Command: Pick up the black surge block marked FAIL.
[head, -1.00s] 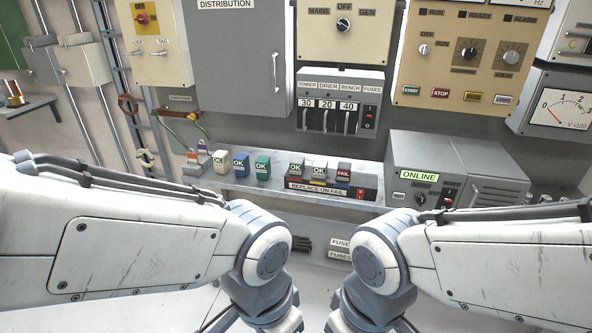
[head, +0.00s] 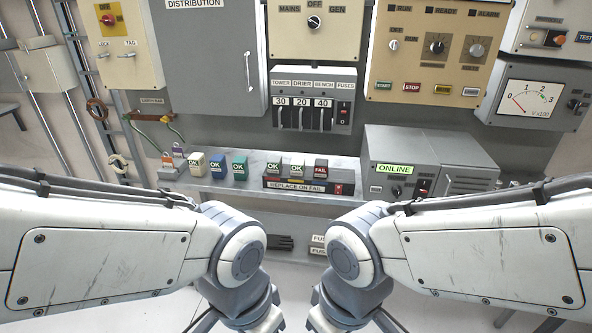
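The black surge block with the red FAIL label (head: 321,169) sits at the right end of a row of three blocks on a dark base marked REPLACE ON FAIL (head: 300,187). Two dark blocks labelled OK, one on the left (head: 273,169) and one in the middle (head: 297,169), stand beside it in the same base. The base rests on a grey shelf. My two arms come in from the left and right, well below and in front of the shelf. Their grippers are out of the picture below.
Loose OK blocks in white (head: 196,164), blue (head: 217,167) and green (head: 240,168) stand on the shelf (head: 254,160) left of the base. A grey box showing ONLINE (head: 404,150) stands right of it. Fuse and switch panels rise behind.

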